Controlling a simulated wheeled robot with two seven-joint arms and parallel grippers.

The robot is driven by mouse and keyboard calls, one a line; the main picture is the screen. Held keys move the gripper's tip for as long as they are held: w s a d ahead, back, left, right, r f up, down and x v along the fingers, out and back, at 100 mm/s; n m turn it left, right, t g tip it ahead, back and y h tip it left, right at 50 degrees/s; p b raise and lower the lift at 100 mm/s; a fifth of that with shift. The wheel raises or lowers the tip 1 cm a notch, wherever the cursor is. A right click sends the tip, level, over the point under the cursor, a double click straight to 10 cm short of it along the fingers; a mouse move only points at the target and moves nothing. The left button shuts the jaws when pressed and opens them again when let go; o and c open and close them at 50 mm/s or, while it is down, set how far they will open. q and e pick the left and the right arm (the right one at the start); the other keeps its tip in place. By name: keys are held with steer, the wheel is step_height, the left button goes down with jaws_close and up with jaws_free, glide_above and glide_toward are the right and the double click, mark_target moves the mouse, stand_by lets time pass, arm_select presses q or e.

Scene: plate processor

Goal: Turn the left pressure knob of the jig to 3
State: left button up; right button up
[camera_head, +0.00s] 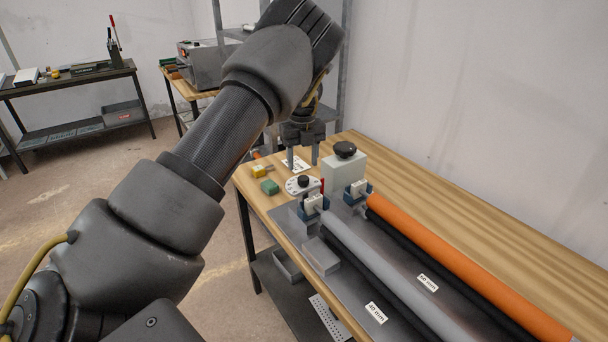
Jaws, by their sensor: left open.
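The jig (355,240) lies on a wooden bench, with a grey roller (395,285) and an orange roller (470,265) along it. At its far end is a white dial disc (291,187) with marks and a small black knob (303,180). Its numbers and setting are too small to read. A second, larger black knob (345,150) tops a pale grey block to the right. I cannot tell for sure which is the left pressure knob. My left gripper (303,164) points down, open and empty, above and behind the dial. My right gripper is out of view.
A green block (270,187) and a yellow item (262,171) lie left of the dial. Blue-and-white clamps (313,206) stand at the roller ends. A white paper (297,163) lies near my gripper. The bench (500,235) is clear to the right of the rollers.

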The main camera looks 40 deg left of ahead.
mark_target(303, 178)
arm_select(q)
step_height(303, 178, down, 4)
steer(key=shift+f+p, duration=0.15)
steer(key=shift+p, duration=0.2)
steer(key=shift+f, duration=0.75)
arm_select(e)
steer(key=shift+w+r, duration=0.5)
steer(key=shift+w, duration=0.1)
arm_select(q)
steer(key=shift+c, duration=0.3)
steer(key=c, duration=0.9)
